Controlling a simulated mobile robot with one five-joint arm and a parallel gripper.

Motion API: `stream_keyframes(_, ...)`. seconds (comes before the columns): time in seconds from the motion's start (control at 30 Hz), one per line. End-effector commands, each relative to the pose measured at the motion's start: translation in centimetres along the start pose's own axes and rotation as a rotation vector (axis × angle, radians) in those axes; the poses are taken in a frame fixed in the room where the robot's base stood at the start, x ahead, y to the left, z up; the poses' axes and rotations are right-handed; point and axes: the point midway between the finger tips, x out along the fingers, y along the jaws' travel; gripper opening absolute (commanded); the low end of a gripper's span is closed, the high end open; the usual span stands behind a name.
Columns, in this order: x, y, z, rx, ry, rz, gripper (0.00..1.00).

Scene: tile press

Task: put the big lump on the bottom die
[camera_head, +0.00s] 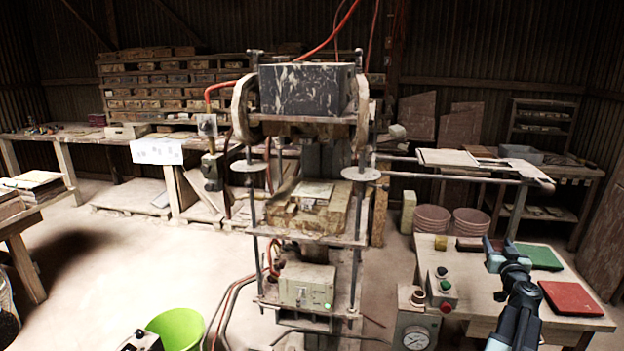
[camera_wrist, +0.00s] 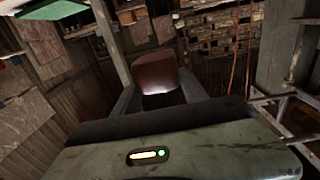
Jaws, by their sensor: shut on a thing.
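A reddish-brown lump (camera_wrist: 158,73) sits between the two fingers of my gripper (camera_wrist: 158,92) in the wrist view, with the jaws shut on it. In the head view my gripper (camera_head: 497,247) is at the right, over the work table beside the press. The lump cannot be told clearly there. The bottom die (camera_head: 312,193) is the pale block on the press's lower platen, left of my gripper and well apart from it. The dark mottled upper block (camera_head: 305,90) hangs above it with an open gap between.
The right table (camera_head: 465,300) bears a green mat (camera_head: 540,257), a red mat (camera_head: 571,297) and a button box (camera_head: 441,287). A green bucket (camera_head: 178,328) is on the floor.

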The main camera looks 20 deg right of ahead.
Motion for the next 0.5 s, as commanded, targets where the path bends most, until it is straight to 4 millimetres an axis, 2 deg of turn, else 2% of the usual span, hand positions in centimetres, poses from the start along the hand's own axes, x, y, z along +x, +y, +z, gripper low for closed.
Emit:
stream_keyframes(0.03,0.00,0.00,-2.53,0.000,0.000,0.000,0.00)
stream_keyframes(0.1,0.00,0.00,-3.10,0.000,0.000,0.000,0.00)
stream_keyframes(0.5,0.00,0.00,-2.56,0.000,0.000,0.000,0.00)
